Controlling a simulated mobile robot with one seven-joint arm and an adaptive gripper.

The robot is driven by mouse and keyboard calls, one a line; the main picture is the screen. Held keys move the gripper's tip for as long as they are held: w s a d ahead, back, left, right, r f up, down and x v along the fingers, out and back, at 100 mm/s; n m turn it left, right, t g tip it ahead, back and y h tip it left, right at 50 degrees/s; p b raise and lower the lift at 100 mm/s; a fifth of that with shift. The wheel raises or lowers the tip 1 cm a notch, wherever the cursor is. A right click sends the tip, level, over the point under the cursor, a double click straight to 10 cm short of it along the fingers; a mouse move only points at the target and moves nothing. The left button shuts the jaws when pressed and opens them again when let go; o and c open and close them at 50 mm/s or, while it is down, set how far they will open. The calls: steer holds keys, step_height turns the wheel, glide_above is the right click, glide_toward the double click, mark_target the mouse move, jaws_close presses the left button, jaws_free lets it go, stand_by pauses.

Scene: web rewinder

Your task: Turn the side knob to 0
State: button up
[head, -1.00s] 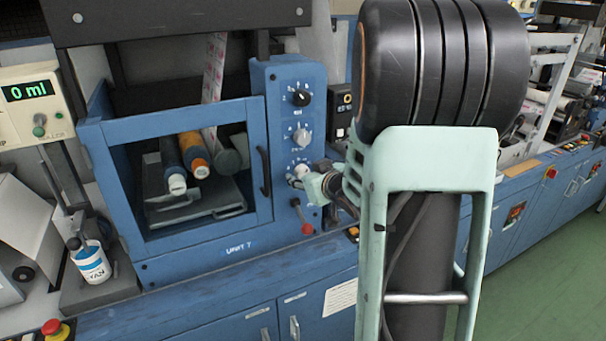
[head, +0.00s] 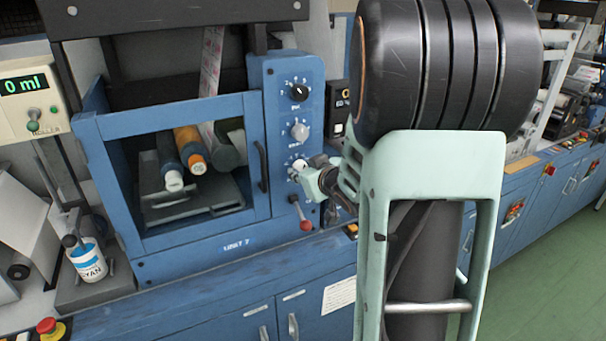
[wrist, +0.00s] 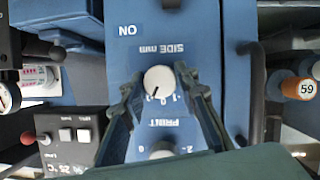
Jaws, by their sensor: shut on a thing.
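The side knob is a round white knob with a dark pointer line, on the blue control panel. In the wrist view the side knob (wrist: 158,77) sits above a printed scale, and its "SIDE mm" label appears upside down. The pointer slants toward the lower left of that picture; the scale is partly hidden, so the exact reading is unclear. My gripper (wrist: 159,84) is shut on the knob, one finger on each side. In the head view my gripper (head: 307,170) reaches the lowest of three knobs from the right and covers part of it.
Above it on the panel are a grey knob (head: 299,131) and a black knob (head: 299,92). A red-tipped lever (head: 305,224) sits close below my gripper. A black door handle (head: 262,166) is to the left.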

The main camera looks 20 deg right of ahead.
steer(key=shift+f+b, duration=0.25)
steer(key=shift+b, duration=0.25)
steer(key=n+h+b, duration=0.2)
steer(key=n+b, duration=0.1)
steer(key=b, duration=0.9)
steer(key=shift+a+t, duration=0.1)
steer(key=shift+t, duration=0.2)
steer(key=shift+r+n+b, duration=0.15)
steer(key=shift+n+b, duration=0.15)
steer(key=shift+b, duration=0.65)
steer(key=o, duration=1.1)
steer(key=shift+o, duration=0.2)
steer(key=p, duration=0.3)
steer(key=shift+r, duration=0.35)
